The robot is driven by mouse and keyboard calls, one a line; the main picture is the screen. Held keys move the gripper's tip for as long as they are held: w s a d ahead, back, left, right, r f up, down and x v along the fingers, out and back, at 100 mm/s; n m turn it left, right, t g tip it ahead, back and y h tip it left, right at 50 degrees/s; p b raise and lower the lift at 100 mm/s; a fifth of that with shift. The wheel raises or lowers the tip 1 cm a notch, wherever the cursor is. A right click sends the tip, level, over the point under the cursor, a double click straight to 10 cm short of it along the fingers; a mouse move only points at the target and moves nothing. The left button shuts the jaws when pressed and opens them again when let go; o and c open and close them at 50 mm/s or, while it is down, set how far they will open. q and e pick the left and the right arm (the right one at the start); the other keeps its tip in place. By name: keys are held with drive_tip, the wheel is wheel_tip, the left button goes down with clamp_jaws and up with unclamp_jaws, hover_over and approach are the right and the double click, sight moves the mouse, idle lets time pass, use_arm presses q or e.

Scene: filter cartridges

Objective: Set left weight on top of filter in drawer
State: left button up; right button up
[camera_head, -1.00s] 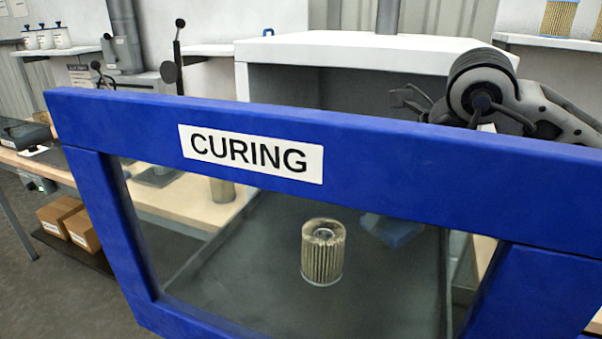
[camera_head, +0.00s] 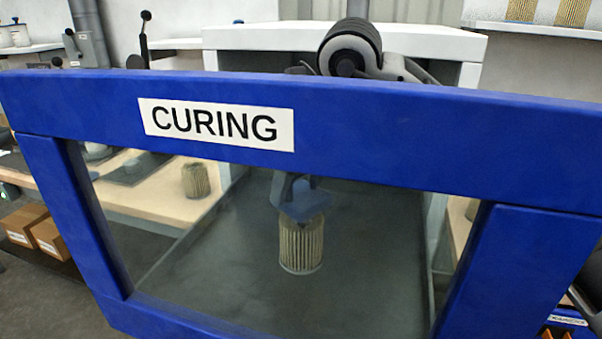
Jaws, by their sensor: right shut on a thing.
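The filter (camera_head: 301,246), a pleated tan cylinder, stands upright on the dark drawer floor (camera_head: 370,270), seen through the window of the blue drawer front (camera_head: 400,135). My right gripper (camera_head: 291,188) reaches down behind the front and is shut on a blue-grey block, seemingly the weight (camera_head: 305,203). The block is over the filter's top and hides it. I cannot tell whether it touches the filter or hangs just above. The blue bar hides part of my right gripper and wrist. My left gripper is not in view.
The front bears a CURING label (camera_head: 215,124). A white cabinet (camera_head: 400,40) stands behind the drawer. A bench (camera_head: 150,195) at the left carries another cylinder (camera_head: 195,180). Cardboard boxes (camera_head: 28,226) sit below it. The drawer floor around the filter is clear.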

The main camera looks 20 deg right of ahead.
drive_tip(key=shift+f, duration=0.6)
drive_tip(key=shift+b, duration=0.4)
drive_tip(key=shift+b, duration=0.35)
idle(1.0)
drive_tip(key=shift+f+b, duration=0.55)
drive_tip(key=shift+f, duration=0.05)
idle(0.6)
drive_tip(key=o, duration=1.6)
drive_tip(key=shift+f, duration=0.1)
